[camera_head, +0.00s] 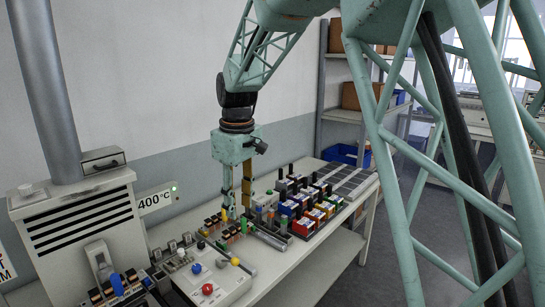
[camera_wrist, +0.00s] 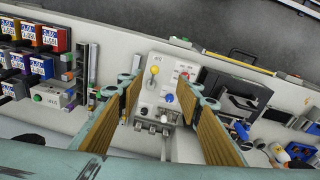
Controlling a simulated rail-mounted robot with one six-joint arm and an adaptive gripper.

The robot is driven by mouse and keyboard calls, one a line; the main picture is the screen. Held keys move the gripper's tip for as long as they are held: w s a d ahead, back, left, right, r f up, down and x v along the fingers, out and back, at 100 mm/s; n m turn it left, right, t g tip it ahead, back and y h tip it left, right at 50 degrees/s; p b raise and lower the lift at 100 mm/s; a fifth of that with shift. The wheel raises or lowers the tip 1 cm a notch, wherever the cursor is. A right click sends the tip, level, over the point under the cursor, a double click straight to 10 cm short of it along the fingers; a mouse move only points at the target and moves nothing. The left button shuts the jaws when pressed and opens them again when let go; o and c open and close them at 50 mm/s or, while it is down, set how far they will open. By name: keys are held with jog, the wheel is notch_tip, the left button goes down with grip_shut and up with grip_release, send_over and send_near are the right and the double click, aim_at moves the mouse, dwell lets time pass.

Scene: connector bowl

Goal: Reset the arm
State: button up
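My gripper (camera_head: 238,208) hangs from my green arm over the workbench (camera_head: 285,288) in the head view, pointing down. In the wrist view my gripper (camera_wrist: 166,86) has its two brown-padded fingers spread apart, with nothing between them. Below and beyond the fingers is a pale control box (camera_wrist: 148,101) with a yellow lever, a red knob and a blue knob. The same control box (camera_head: 222,290) stands left of and in front of my gripper in the head view. How high the fingertips are above the bench parts is hard to tell.
Several coloured labelled boxes (camera_head: 303,226) stand in rows right of my gripper, with dark panels (camera_head: 352,185) beyond. A blue bin (camera_head: 345,154) sits on shelving behind.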

jog(key=s+d+r+m+t, duration=0.1)
jog(key=s+d+r+m, duration=0.1)
jog(key=s+d+r, duration=0.35)
jog(key=s+d+r+m+b, duration=0.1)
jog(key=s+d+r+m, duration=0.1)
jog(key=s+d, duration=0.65)
jog(key=s+d+r+m+t, duration=0.1)
jog(key=s+d+r+m, duration=0.1)
jog(key=s+d+r, duration=0.35)
jog(key=s+d+f+m, duration=0.1)
jog(key=s+d+f, duration=0.1)
jog(key=s, duration=0.7)
jog(key=s+d+f+m+b, duration=0.1)
jog(key=s+d+f+m, duration=0.1)
jog(key=s+d, duration=0.3)
jog(key=s+d+f+m+t, duration=0.1)
jog(key=s+d, duration=0.3)
jog(key=s, duration=0.9)
jog(key=shift+d+f+m, duration=0.2)
jog(key=shift+f+m, duration=0.3)
jog(key=shift+m, duration=0.1)
jog(key=shift+a, duration=0.1)
jog(key=c, duration=0.4)
